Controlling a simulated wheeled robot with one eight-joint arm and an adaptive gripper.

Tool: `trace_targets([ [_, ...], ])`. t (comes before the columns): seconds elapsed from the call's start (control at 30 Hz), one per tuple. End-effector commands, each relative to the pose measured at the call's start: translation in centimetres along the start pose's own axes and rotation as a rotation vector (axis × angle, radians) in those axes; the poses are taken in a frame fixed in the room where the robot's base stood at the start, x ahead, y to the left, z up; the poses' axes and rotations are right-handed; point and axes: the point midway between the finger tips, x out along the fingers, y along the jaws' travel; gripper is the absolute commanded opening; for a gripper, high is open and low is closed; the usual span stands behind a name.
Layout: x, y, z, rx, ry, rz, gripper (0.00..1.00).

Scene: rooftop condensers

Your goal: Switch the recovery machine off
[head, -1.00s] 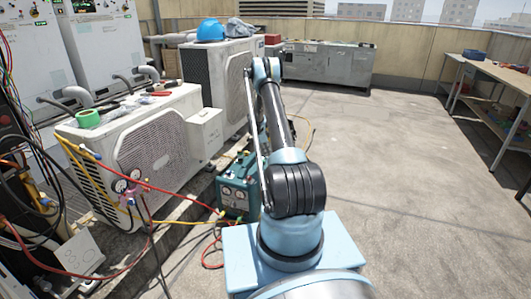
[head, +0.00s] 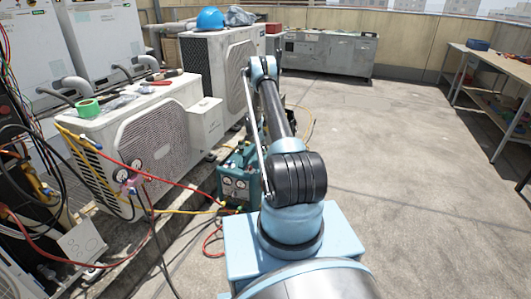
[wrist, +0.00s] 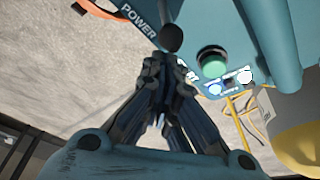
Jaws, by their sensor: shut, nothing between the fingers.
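The recovery machine (head: 238,185) is a teal box with small round gauges on its face. It stands on the ground beside the condensers in the head view, partly hidden behind my arm. In the wrist view its teal body (wrist: 250,25) fills the top, with the word POWER printed on it. A dark rounded knob (wrist: 172,38) sits by that lettering, just beyond my fingertips. A round green-faced fitting (wrist: 212,63) is to its right. My gripper (wrist: 167,68) is shut and empty, its tips close to the knob; I cannot tell if they touch. In the head view my gripper is hidden.
A white condenser (head: 150,135) with a green tape roll (head: 88,109) on it stands left of the machine. A red hose (head: 185,185) and yellow hoses run to the machine. A workbench (head: 490,65) is at the right. The concrete floor (head: 400,150) between is clear.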

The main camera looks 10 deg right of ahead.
Motion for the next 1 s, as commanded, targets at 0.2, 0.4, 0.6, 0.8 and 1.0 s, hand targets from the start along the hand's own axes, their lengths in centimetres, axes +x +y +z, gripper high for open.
trace_targets([
  [0.2,-0.06,0.05,0.01,0.002,0.005,-0.007,0.00],
  [0.4,-0.24,0.35,0.13,0.013,0.029,-0.039,0.00],
  [0.6,-0.35,0.50,0.20,0.021,0.045,-0.059,0.00],
  [0.8,-0.51,0.73,0.34,0.029,0.065,-0.087,0.00],
  [1.0,-0.70,0.97,0.51,0.040,0.088,-0.118,0.00],
])
